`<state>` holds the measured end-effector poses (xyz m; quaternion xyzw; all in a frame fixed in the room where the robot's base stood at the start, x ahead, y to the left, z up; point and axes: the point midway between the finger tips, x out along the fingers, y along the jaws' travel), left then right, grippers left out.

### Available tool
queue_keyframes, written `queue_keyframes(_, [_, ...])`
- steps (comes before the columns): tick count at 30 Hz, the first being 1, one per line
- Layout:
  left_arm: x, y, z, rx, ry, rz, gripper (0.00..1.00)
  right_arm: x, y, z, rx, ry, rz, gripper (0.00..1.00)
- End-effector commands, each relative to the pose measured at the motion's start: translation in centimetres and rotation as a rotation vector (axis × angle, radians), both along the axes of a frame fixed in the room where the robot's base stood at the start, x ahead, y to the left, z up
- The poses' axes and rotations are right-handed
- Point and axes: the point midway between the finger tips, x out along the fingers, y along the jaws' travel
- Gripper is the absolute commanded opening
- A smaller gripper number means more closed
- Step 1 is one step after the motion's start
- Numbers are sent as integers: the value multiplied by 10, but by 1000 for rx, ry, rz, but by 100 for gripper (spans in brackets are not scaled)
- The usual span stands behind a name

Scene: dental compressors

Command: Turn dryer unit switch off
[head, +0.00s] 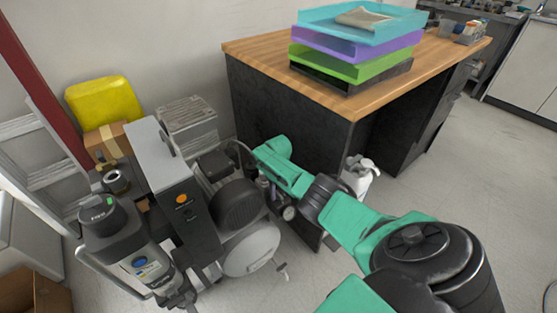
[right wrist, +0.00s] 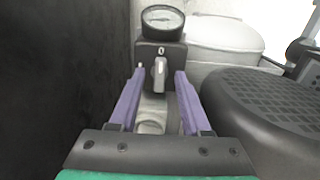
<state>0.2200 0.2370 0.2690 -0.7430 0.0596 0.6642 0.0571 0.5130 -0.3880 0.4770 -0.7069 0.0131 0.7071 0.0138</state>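A light grey switch knob (right wrist: 159,74) sits on a black switch box (right wrist: 172,53) in the right wrist view. A white "0" is marked just above the knob, and the knob stands upright below it. My right gripper (right wrist: 160,74) is open, with one purple finger on each side of the knob and visible gaps between. In the head view my green right arm reaches to the compressor (head: 240,208), and the knob cannot be made out there. My left gripper is not in view.
A round pressure gauge (right wrist: 162,20) stands just beyond the switch box. A black ribbed motor cover (right wrist: 265,105) is close on the right in the wrist view, and a dark panel (right wrist: 65,70) is on the left. A wooden-topped desk (head: 262,53) with stacked trays stands behind my arm.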

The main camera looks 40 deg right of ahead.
Motion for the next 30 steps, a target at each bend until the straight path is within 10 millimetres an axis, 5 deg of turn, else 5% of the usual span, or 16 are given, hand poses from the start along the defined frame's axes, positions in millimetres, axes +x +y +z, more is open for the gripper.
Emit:
queue_keyframes(8, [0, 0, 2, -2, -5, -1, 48, 0, 0, 5, 0, 0, 1, 48])
queue_keyframes(11, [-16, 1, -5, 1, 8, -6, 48, 0, 0, 14, -1, -1, 1, 48])
queue_keyframes(23, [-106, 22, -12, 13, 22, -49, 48, 1, -1, 95, -1, -4, 2, 48])
queue_keyframes(30, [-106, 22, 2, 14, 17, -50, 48, 0, 0, 141, 0, -2, 1, 48])
